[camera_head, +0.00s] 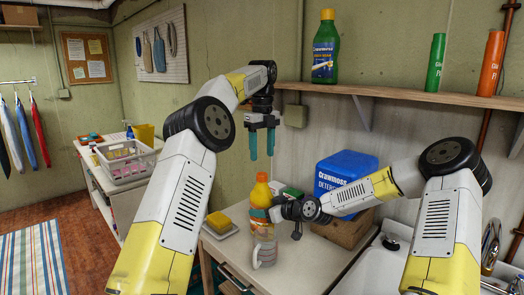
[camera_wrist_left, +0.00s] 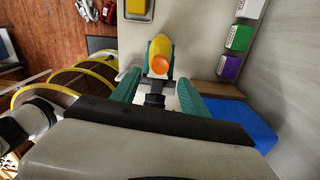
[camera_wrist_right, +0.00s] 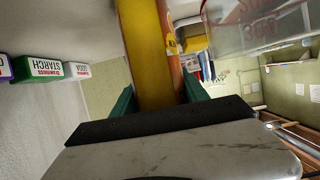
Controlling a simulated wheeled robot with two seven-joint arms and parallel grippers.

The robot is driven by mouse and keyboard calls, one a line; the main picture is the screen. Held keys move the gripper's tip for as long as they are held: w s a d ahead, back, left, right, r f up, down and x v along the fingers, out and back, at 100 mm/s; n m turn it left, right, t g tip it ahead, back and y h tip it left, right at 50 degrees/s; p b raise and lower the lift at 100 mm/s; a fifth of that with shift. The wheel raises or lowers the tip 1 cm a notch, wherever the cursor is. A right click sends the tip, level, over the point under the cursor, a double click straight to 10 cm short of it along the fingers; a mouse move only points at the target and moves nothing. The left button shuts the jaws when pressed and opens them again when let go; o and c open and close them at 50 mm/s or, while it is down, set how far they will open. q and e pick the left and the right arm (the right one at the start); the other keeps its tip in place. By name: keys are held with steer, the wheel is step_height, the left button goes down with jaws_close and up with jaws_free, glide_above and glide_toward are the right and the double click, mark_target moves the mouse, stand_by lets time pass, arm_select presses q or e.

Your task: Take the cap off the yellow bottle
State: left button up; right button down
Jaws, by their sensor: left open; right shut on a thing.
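The yellow bottle (camera_head: 260,195) stands upright on the counter, with its orange cap (camera_head: 262,177) on top. My right gripper (camera_head: 262,214) is shut on the bottle's body from the right side. In the right wrist view the yellow bottle (camera_wrist_right: 147,50) fills the space between the teal fingers. My left gripper (camera_head: 262,150) is open and empty, pointing straight down a little above the cap. In the left wrist view the orange cap (camera_wrist_left: 160,64) shows between and beyond the spread fingers.
A clear measuring jug (camera_head: 264,254) stands just in front of the bottle. A yellow sponge (camera_head: 219,221) on a dish is to its left. A blue detergent box (camera_head: 345,172) stands behind my right gripper. A shelf (camera_head: 410,94) with bottles runs above on the right.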

mark_target(262, 174)
arm_select(q)
steer(key=m, duration=0.5)
steer(key=shift+m, duration=0.3)
steer(key=shift+f+m, duration=0.1)
steer(key=shift+m, duration=0.9)
steer(key=shift+f, duration=3.85)
